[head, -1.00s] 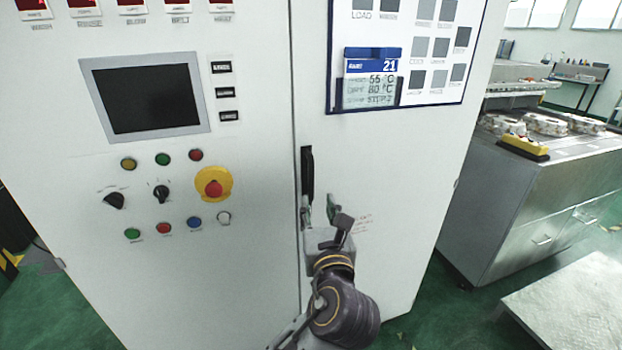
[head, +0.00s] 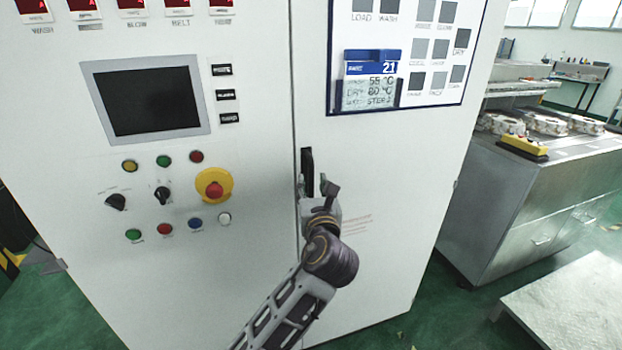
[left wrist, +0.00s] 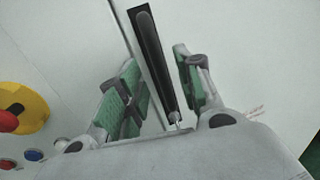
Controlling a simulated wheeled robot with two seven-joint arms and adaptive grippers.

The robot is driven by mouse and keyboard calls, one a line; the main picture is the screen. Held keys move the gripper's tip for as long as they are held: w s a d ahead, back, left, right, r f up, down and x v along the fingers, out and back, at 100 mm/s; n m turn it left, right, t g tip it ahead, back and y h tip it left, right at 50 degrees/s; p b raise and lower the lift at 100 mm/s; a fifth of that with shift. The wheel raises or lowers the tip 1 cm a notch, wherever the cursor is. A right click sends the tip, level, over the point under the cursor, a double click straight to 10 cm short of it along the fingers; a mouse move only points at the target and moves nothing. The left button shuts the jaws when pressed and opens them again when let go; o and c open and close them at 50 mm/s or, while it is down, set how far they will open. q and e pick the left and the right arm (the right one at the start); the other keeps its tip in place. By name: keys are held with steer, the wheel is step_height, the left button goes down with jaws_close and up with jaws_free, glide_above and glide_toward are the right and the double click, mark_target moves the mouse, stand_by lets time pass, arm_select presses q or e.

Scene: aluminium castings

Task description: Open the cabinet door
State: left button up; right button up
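The white cabinet's right door (head: 390,190) is shut, with a thin seam along its left edge. Its black upright handle (head: 307,172) sits beside that seam; the handle (left wrist: 152,60) also shows in the left wrist view. My left gripper (head: 312,188) is at the lower part of the handle. In the left wrist view its green-padded fingers (left wrist: 160,88) are open, one on each side of the handle, with visible gaps. The handle's lower end reaches down toward the palm. My right gripper is in neither view.
The left cabinet panel has a dark screen (head: 148,99), several buttons and a red emergency stop (head: 214,188) on yellow. A blue-framed card holder (head: 370,80) is on the door. A metal workbench (head: 540,190) and a low metal plate (head: 570,305) stand to the right. Green floor lies between.

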mark_target(311, 180)
arm_select(q)
steer(key=shift+w+a, duration=0.15)
steer(key=shift+w, duration=0.9)
steer(key=shift+w+a, duration=0.1)
steer(key=shift+w, duration=0.9)
jaws_close()
